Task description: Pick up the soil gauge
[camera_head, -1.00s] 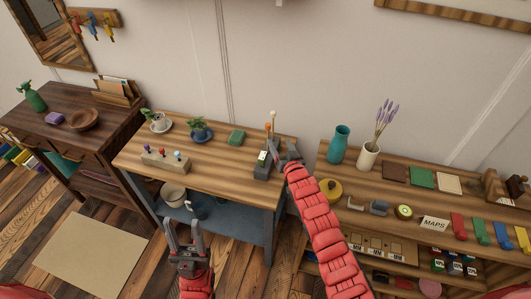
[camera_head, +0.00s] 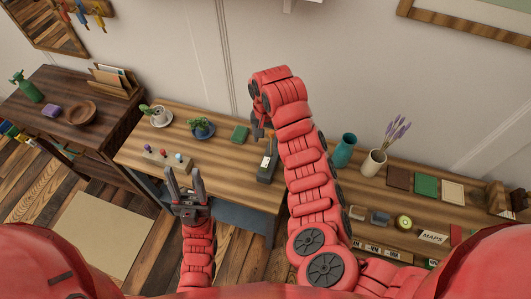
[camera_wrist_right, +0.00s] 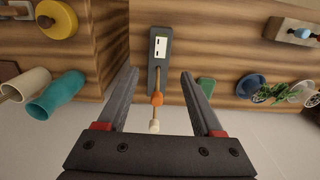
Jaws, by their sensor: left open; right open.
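A dark grey block (camera_head: 266,172) with a white panel stands near the right end of the wooden workbench (camera_head: 222,178). In the right wrist view the block (camera_wrist_right: 158,45) lies ahead between my fingers. An orange-tipped piece (camera_wrist_right: 157,99) and a cream-tipped rod (camera_wrist_right: 154,126) stick out from it towards me. I cannot tell for sure which of these is the soil gauge. My right gripper (camera_wrist_right: 158,74) is open and empty, its fingers either side of the rods, apart from them. In the head view my right arm partly hides it. My left gripper (camera_head: 184,178) is open and empty at the bench's front edge.
A teal vase (camera_head: 345,150) and a cream vase (camera_head: 373,164) stand on the right-hand shelf. The bench's middle is clear.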

